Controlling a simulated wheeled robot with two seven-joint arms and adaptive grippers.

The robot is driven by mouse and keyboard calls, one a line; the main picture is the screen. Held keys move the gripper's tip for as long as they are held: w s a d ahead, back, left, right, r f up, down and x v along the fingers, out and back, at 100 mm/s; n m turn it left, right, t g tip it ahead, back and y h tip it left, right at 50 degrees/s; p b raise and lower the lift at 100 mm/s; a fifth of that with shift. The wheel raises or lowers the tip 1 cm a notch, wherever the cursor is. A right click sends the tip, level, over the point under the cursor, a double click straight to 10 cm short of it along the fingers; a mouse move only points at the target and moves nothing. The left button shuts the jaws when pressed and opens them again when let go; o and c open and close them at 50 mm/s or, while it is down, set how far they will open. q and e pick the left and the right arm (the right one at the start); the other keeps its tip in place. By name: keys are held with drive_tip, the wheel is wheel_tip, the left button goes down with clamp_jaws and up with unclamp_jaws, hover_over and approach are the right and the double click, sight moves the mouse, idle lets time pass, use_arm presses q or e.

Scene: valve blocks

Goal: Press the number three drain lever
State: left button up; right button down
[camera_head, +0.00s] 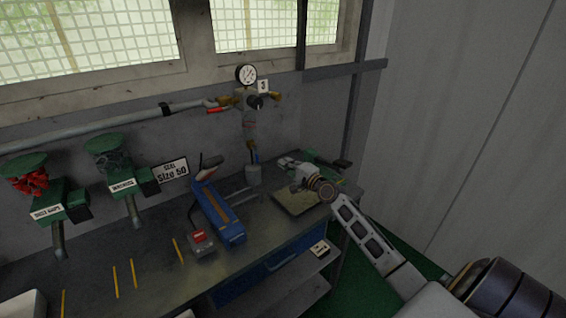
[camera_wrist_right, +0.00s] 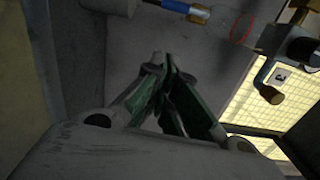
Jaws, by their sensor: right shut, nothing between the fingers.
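The valve block marked 3 (camera_head: 248,101) hangs on the pipe along the back wall, with a round gauge on top and its number tag (camera_head: 263,87) at the right. A red-handled lever (camera_head: 217,110) shows at its left. Below it is a narrow hanging part with a small blue piece (camera_head: 255,157), above a grey cup (camera_head: 253,176). I cannot tell for sure which part is the drain lever. My right gripper (camera_head: 287,161) is shut and empty, right of the cup and below the block. In the right wrist view its fingertips (camera_wrist_right: 158,65) meet, apart from the blue piece (camera_wrist_right: 198,14).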

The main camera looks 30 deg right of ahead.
use_arm(q)
drive_tip(key=shift+w+f, duration=0.15)
drive_tip(key=shift+f, duration=0.05)
use_arm(e)
drive_tip(key=shift+s+d, duration=0.15)
drive_tip(key=shift+s, duration=0.9)
drive_tip(key=shift+s+d, duration=0.15)
drive_tip(key=shift+s, duration=0.9)
drive_tip(key=shift+s, duration=0.15)
